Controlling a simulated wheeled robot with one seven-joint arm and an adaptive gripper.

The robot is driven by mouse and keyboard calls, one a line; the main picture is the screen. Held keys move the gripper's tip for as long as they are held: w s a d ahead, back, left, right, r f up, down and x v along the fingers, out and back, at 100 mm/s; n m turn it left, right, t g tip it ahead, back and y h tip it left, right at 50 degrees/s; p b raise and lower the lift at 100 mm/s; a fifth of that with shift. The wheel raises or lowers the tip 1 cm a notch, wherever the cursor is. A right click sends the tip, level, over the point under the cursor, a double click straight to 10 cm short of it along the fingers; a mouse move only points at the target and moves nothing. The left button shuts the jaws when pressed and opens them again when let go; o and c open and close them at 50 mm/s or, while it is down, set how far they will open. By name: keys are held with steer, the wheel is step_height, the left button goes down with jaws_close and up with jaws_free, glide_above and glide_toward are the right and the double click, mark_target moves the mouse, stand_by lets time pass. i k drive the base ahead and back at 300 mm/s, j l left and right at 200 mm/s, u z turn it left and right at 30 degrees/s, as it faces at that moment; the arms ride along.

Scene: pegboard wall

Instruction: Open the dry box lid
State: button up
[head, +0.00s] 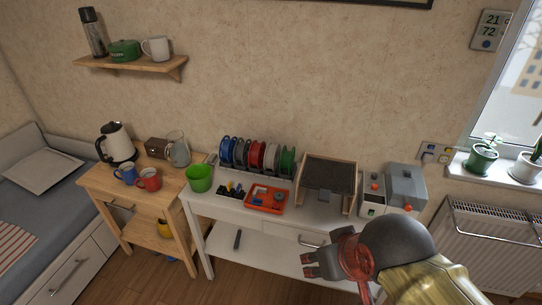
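A grey box (406,183) stands at the right end of the white table and looks like the dry box. Its grey top appears closed, with a small knob or handle on it. A white and grey unit with red knobs (374,198) stands against its left side; I cannot tell whether the two are one piece. My gripper (310,263) is at the lower middle right, in front of the table's front edge and to the lower left of the box, apart from it. It seems empty; the finger opening is too small to judge.
On the white table (222,210) are a spool rack (257,157), an orange tray (266,198), a wood-framed dark panel (328,178) and a green cup (200,178). A radiator (500,245) and a sill with plants (483,158) are to the right.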

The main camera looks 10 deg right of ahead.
mark_target(408, 208)
steer(key=z, duration=1.4)
steer(key=l+z, duration=0.65)
